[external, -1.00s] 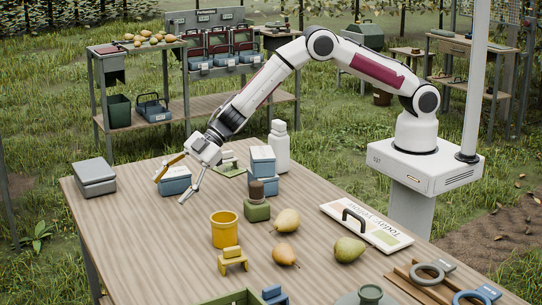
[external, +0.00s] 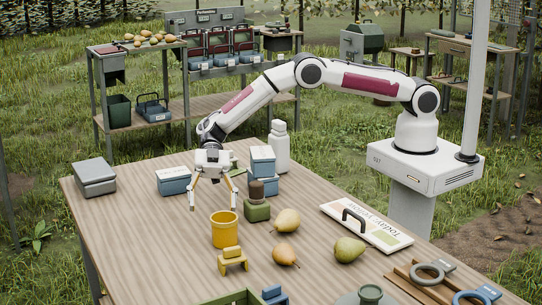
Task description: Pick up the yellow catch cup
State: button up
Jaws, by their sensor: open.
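The yellow catch cup (external: 225,230) stands upright on the wooden table, left of the pears. My gripper (external: 213,208) is open and empty, pointing down. Its two fingers are spread on either side, above and slightly behind the cup in the picture. I cannot tell the exact height between the fingertips and the cup's rim; they look apart.
A small yellow stand (external: 233,261) sits just in front of the cup. Blue boxes (external: 175,185) stand behind. The table (external: 140,230) left of the cup is clear.

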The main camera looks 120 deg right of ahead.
aim_at(226, 234)
jog(key=shift+s+a+r+g+y, duration=0.25)
jog(key=shift+s+a+g+y, duration=0.1)
jog(key=shift+s, duration=0.2)
jog(key=shift+s+a+r+g+y, duration=0.25)
jog(key=shift+s+a, duration=0.1)
jog(key=shift+s, duration=0.2)
jog(key=shift+f, duration=0.1)
jog(key=shift+x, duration=1.3)
jog(key=shift+f+x, duration=0.15)
jog(key=shift+x, duration=1.15)
jog(key=shift+f+x, duration=0.15)
jog(key=shift+x, duration=1.1)
jog(key=shift+w+d, duration=0.15)
jog(key=shift+w, duration=0.05)
jog(key=c, duration=1.1)
